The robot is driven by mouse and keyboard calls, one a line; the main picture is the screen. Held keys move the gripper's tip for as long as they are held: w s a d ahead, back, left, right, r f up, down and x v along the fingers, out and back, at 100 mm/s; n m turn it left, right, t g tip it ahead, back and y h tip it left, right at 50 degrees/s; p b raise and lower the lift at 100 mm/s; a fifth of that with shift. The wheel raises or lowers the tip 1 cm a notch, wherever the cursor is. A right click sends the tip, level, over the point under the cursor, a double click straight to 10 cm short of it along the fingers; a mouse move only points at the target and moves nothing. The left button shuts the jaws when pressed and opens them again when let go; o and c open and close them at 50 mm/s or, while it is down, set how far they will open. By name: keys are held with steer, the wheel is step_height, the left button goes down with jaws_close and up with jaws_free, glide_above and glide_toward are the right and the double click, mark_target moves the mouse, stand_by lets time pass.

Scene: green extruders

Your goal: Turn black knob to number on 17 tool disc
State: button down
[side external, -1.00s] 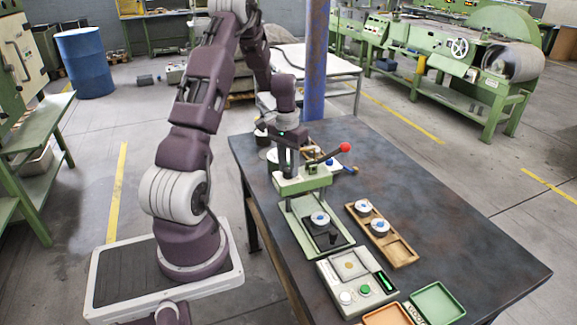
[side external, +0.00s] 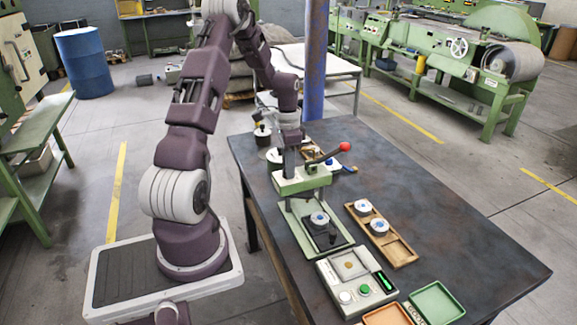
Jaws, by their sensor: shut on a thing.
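A green press (side external: 300,180) with a red-ended lever (side external: 344,147) stands on the dark table. My gripper (side external: 289,143) is at the top of the press column, pointing down. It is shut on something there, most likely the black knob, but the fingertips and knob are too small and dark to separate. The numbers on the tool disc cannot be read, and I cannot make out the disc itself. A round white part with a blue centre (side external: 319,219) sits on the press base (side external: 336,243).
A wooden tray (side external: 399,251) with two similar round parts lies right of the press. A control box (side external: 343,291) stands in front, beside an orange tray (side external: 388,315) and a green tray (side external: 437,303). Cans (side external: 262,134) stand behind. The table's right side is clear.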

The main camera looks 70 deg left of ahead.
steer(key=shift+m, duration=0.3)
steer(key=c, duration=1.1)
jaws_free()
steer(key=shift+r, duration=0.15)
step_height(320, 180, up, 7)
steer(key=shift+a+f, duration=0.1)
steer(key=shift+a, duration=0.05)
